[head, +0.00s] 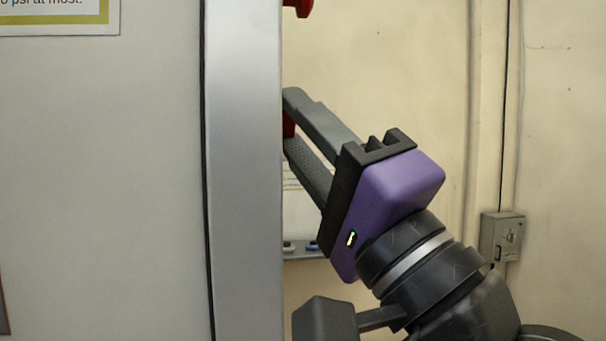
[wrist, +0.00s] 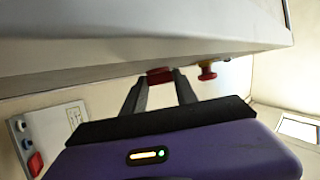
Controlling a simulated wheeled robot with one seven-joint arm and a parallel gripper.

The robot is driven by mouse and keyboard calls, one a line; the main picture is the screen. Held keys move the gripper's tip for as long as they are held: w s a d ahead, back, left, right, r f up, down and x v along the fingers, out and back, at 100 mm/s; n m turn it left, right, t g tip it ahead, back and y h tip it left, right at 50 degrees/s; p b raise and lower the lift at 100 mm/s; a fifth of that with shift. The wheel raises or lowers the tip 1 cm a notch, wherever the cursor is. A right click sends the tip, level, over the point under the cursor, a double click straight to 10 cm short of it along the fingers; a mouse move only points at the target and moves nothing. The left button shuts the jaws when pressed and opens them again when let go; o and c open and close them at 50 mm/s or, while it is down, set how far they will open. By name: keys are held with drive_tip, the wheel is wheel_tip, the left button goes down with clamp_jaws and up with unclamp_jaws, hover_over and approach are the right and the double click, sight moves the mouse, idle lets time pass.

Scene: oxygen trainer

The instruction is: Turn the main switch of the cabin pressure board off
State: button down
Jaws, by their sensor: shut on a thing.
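My gripper (head: 289,121) is at the right side of the large grey board (head: 90,180), tilted up and to the left. Its two fingers are shut on a red switch handle (head: 288,126). In the head view most of the handle is hidden behind the board's metal edge and the fingers. In the wrist view my gripper (wrist: 161,79) has the red handle (wrist: 160,74) between its fingertips, just under the board's side face (wrist: 110,75). The pictures do not show the switch's marking or its exact position.
A red knob with a yellow base (wrist: 208,72) sits close right of the fingers; a red knob (head: 300,6) shows at the head view's top. A panel with buttons and a red switch (wrist: 35,163) lies lower left. A grey wall box (head: 501,237) is at right.

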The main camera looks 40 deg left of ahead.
drive_tip(key=shift+a+f+n+g+y+b, duration=0.15)
drive_tip(key=shift+n+g+y+b, duration=0.15)
drive_tip(key=shift+n+y+b, duration=0.5)
drive_tip(key=c, duration=1)
unclamp_jaws()
drive_tip(key=shift+h, duration=0.3)
drive_tip(key=shift+o, duration=0.2)
drive_tip(key=b+v, duration=0.2)
drive_tip(key=v, duration=0.5)
drive_tip(key=shift+d+f, duration=0.25)
drive_tip(key=shift+d, duration=0.05)
